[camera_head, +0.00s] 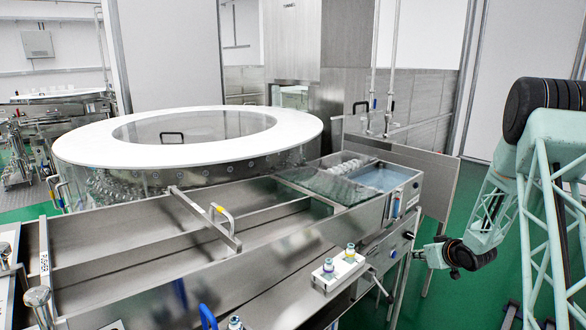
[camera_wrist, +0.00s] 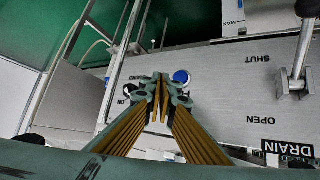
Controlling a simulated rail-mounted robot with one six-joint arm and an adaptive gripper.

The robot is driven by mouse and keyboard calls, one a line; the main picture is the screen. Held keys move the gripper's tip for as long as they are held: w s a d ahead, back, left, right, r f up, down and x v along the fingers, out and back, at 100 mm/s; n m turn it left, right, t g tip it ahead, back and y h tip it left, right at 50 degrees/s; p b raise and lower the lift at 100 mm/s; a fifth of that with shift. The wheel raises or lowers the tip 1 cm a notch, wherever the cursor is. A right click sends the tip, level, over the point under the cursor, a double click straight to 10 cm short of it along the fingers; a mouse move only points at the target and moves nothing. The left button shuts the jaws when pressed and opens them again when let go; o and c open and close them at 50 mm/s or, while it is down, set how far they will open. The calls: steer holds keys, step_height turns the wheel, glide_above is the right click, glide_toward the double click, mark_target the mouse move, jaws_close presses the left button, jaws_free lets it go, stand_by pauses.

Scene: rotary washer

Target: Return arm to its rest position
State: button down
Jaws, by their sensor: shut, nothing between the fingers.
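My arm, pale green with dark joints, stands at the right of the head view and bends down toward the washer's side. My gripper (camera_head: 419,255) is at the end of it, close to the right end of the washer's metal trough. In the wrist view my gripper (camera_wrist: 162,88) is shut and empty, its two fingers together. Beyond the fingertips is a metal panel (camera_wrist: 225,90) with a blue round button (camera_wrist: 181,77) and a dark knob (camera_wrist: 134,92). I cannot tell whether the fingertips touch the panel.
The rotary washer's white ring (camera_head: 85,147) fills the left. A lever (camera_wrist: 297,75) sits right of my fingers, by OPEN, SHUT and DRAIN labels.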

steer(key=s+a+r+g+h, duration=0.1)
steer(key=s+a+r, duration=0.3)
steer(key=r, duration=0.5)
steer(key=s+a+r+m+h, duration=0.1)
steer(key=s+r, duration=0.5)
steer(key=r, duration=0.4)
steer(key=s+a+r+g+h, duration=0.1)
steer(key=s+a+r, duration=0.3)
steer(key=r, duration=0.5)
steer(key=s+a+r+m+g, duration=0.1)
steer(key=s+a+r, duration=0.3)
steer(key=s, duration=0.5)
steer(key=s+a+r+g, duration=0.1)
steer(key=s+a+r, duration=0.1)
steer(key=s+r, duration=0.55)
steer(key=s+a, duration=0.4)
steer(key=s, duration=0.8)
steer(key=s+a+g+y, duration=0.1)
steer(key=s+a, duration=0.4)
steer(key=s, duration=0.8)
steer(key=s+a+g, duration=0.1)
steer(key=s+a, duration=0.3)
steer(key=s, duration=0.8)
steer(key=shift+s+a+r+y, duration=0.15)
steer(key=shift+s+a+y, duration=0.05)
steer(key=shift+a+y, duration=0.2)
